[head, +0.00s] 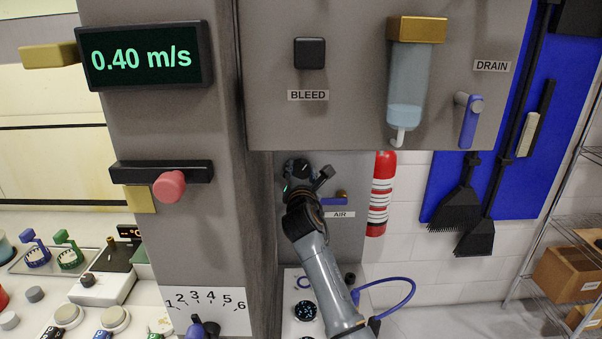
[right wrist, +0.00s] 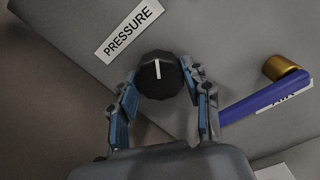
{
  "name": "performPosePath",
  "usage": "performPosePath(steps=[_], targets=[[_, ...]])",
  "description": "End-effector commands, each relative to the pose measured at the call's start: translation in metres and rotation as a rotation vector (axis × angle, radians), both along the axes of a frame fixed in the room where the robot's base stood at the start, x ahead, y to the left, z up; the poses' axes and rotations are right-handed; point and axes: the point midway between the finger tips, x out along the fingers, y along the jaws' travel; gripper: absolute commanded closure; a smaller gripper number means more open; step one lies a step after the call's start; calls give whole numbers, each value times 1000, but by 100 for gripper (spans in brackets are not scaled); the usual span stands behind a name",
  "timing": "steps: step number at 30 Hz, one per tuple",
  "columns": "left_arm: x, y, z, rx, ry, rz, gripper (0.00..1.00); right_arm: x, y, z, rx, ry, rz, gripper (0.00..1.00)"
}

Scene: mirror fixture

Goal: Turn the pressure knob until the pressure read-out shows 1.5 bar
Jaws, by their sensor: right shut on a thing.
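The black pressure knob (right wrist: 160,75) with a white pointer line shows in the right wrist view, beside the PRESSURE label (right wrist: 130,30). The pointer runs nearly straight up in that picture. My right gripper (right wrist: 161,80) is shut on the knob, with one finger on each side. In the head view my right gripper (head: 299,178) is at the panel below the overhanging grey cabinet, and it hides most of the knob. The large read-out (head: 145,56) shows 0.40 m/s, not a pressure. I can make out no pressure value. My left gripper is not in view.
A blue valve lever with a brass fitting (right wrist: 287,66) sits right of the knob, by the AIR label (head: 340,214). The cabinet (head: 345,105) overhangs my right arm, and a grey column (head: 180,240) stands to its left. A blue hose (head: 408,285) curves at lower right.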

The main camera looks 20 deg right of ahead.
Motion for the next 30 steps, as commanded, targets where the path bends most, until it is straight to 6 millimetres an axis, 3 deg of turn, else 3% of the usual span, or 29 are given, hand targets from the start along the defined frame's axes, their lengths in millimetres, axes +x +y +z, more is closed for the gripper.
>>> performPosePath(steps=[30], targets=[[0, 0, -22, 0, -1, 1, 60, 0, 0, -2, 805, -230, -1, 84]])
